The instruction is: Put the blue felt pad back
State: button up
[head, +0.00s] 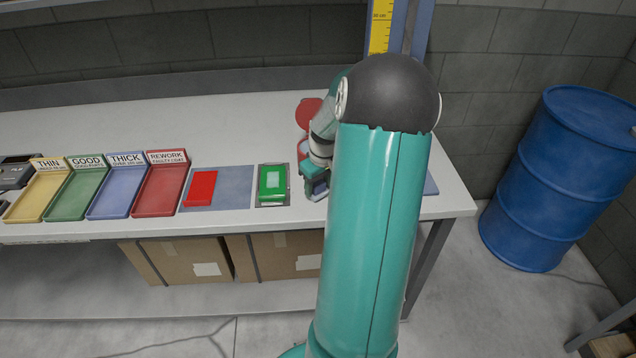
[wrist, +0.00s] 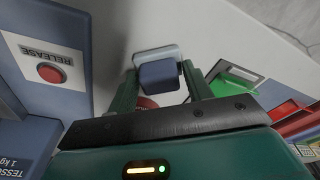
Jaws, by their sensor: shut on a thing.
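My gripper (wrist: 158,82) is shut on a small block with a dark blue face and a paler grey-blue edge, which I take to be the blue felt pad (wrist: 158,73). The pad sits between the two green fingers, over the pale bench top. In the head view my gripper (head: 314,178) is at the bench's front, just right of the green block, and the pad is small and partly hidden there. My own arm covers much of the bench's right end. I cannot tell whether the pad touches the bench.
A green block (head: 272,183) and a red block (head: 201,188) lie left of my gripper. Labelled yellow, green, blue and red trays (head: 158,203) stand farther left. A blue-grey stand with a red RELEASE button (wrist: 51,72) is close at left in the wrist view. A blue drum (head: 560,180) stands right.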

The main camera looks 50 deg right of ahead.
jog(key=shift+f, duration=0.35)
jog(key=o, duration=1)
jog(key=shift+o, duration=0.2)
jog(key=shift+r, duration=0.1)
